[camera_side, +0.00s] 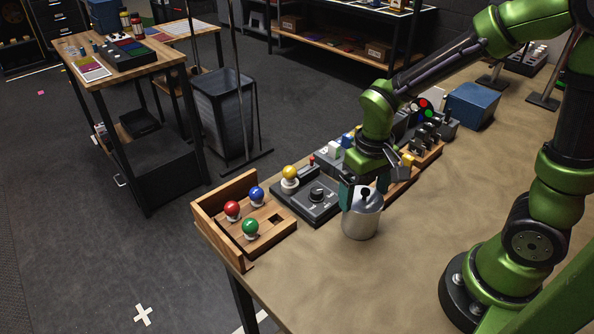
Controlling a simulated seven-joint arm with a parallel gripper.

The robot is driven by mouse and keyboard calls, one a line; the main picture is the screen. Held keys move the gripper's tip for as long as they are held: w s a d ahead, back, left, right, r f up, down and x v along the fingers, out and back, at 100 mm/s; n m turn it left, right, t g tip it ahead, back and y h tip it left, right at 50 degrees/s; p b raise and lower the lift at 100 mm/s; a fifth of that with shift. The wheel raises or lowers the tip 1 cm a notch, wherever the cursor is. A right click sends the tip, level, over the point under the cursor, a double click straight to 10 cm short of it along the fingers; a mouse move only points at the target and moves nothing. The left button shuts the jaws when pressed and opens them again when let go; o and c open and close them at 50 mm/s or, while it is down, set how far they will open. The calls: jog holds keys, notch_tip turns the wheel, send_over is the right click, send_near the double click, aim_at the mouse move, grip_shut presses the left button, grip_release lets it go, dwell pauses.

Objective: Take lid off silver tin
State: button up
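The silver tin (360,221) stands upright near the table's left front edge. Its lid (366,203) with a dark knob (366,192) sits on its top. My gripper (364,194) is directly above the tin and points down, with its fingers on either side of the lid's knob. One teal finger shows at the left of the knob. The view is too small to tell whether the fingers touch the knob.
A wooden tray (272,240) with red, blue and green balls stands left of the tin. A dark dial box (307,206) is close behind it. Several button and switch boxes run toward the back right, with a blue box (471,107). Table front is clear.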

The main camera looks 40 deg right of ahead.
jog(key=shift+c, duration=0.8)
notch_tip(320, 180, up, 8)
jog(key=shift+r, duration=0.1)
jog(key=a, duration=0.1)
send_over(324, 254)
notch_tip(324, 254, down, 8)
jog(key=shift+f, duration=4)
jog(key=shift+f, duration=0.1)
jog(key=o, duration=0.7)
